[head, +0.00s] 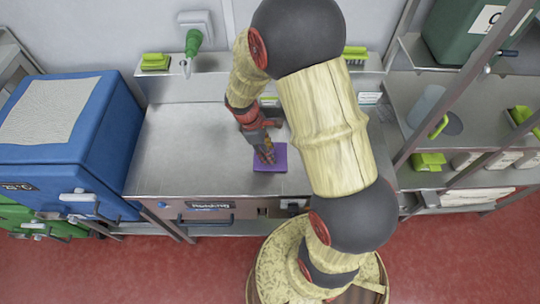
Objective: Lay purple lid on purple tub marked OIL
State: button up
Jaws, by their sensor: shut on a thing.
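A flat, square purple lid (279,163) shows over the middle of the steel bench, below my gripper (267,156). My gripper points down at its upper left part and is shut on it; the fingers cover some of its top. No separate purple tub and no OIL marking can be seen. I cannot tell whether a tub is hidden under the lid, or how high the lid is above the bench.
The steel bench (180,150) is mostly bare left of the lid. A blue insulated box (105,130) stands at the left. A green nozzle (193,42) hangs on the back wall. Steel shelves (405,110) with green brushes and a dark green bin (468,30) stand at the right.

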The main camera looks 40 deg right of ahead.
aim_at(274, 153)
jog(key=shift+s+f, duration=0.1)
jog(key=shift+f, duration=0.05)
grip_shut()
jog(key=shift+r+p, duration=2.2)
jog(key=shift+r, duration=0.45)
